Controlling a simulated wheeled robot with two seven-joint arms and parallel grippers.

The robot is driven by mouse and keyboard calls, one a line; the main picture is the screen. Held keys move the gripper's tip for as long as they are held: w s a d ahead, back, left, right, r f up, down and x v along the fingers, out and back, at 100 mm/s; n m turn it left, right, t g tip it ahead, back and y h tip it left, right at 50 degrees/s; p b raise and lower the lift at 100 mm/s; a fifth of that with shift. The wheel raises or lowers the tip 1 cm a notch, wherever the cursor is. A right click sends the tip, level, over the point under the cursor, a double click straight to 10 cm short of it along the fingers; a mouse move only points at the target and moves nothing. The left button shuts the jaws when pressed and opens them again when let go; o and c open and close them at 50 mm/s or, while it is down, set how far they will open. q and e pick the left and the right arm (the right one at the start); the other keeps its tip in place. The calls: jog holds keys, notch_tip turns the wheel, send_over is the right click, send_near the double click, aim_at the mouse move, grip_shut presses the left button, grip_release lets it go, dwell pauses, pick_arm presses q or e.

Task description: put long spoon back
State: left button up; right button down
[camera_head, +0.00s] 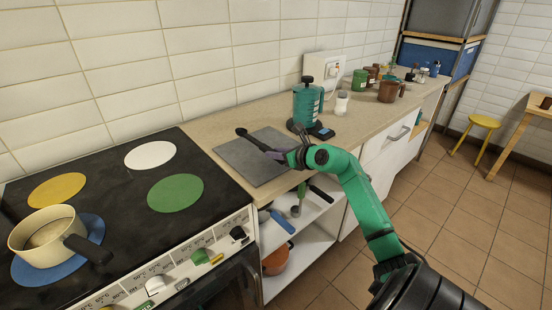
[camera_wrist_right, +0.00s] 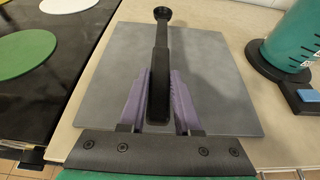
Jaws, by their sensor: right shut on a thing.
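The long spoon (camera_head: 253,140) is black with a small round bowl at its far end. In the right wrist view the spoon (camera_wrist_right: 161,45) points straight away from me. My right gripper (camera_head: 277,156) is shut on its handle, and its purple fingers (camera_wrist_right: 159,104) sit on both sides of it. The spoon is over the grey square board (camera_head: 240,157) on the counter, with its bowl near the board's far edge. I cannot tell whether it touches the board. My left gripper is not in view.
A teal grinder-like device (camera_head: 307,104) and a white cup (camera_head: 342,103) stand right of the board. The stove (camera_head: 110,205) with a cream pan (camera_head: 45,232) is to the left. Open shelves (camera_head: 300,215) below the counter hold utensils and an orange pot.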

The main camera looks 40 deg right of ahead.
notch_tip(320, 180, down, 2)
jog(key=shift+f, duration=0.35)
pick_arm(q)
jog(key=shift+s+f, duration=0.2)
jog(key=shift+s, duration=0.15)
pick_arm(e)
jog(key=c, duration=0.6)
grip_release()
pick_arm(q)
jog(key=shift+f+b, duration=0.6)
jog(key=shift+b, duration=0.15)
pick_arm(e)
jog(key=v, duration=1.2)
jog(key=shift+r, duration=0.2)
